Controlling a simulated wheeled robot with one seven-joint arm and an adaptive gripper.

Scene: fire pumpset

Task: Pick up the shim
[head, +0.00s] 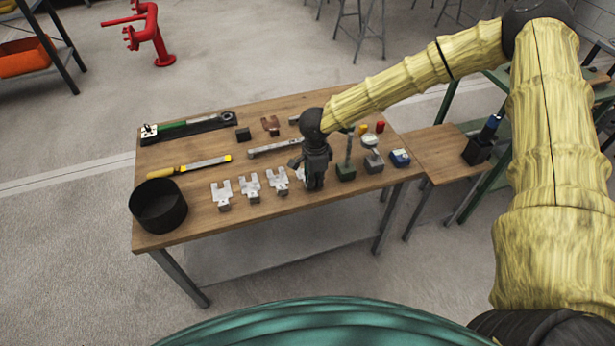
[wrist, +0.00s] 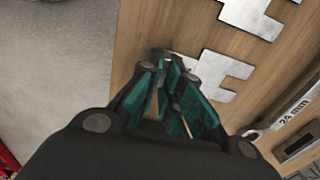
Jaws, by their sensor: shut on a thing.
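Several silver slotted shims stand in a row on the wooden table: a left one (head: 222,192), a middle one (head: 250,186) and a right one (head: 279,179). A further shim (head: 300,173) shows only as a sliver beside my gripper (head: 315,183), which hides the rest. My gripper points down at the row's right end. In the wrist view its teal fingers (wrist: 172,95) are closed together, and what lies between them is mostly hidden. Two shims show there, one close beside the fingers (wrist: 220,75) and one farther up (wrist: 262,15).
A wrench (head: 275,147) lies behind the shims. A green-based part (head: 346,170) and a grey-based gauge (head: 373,160) stand close to the gripper's right. A black bin (head: 158,207) and a yellow-handled file (head: 190,167) are on the left. The front strip of the table is clear.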

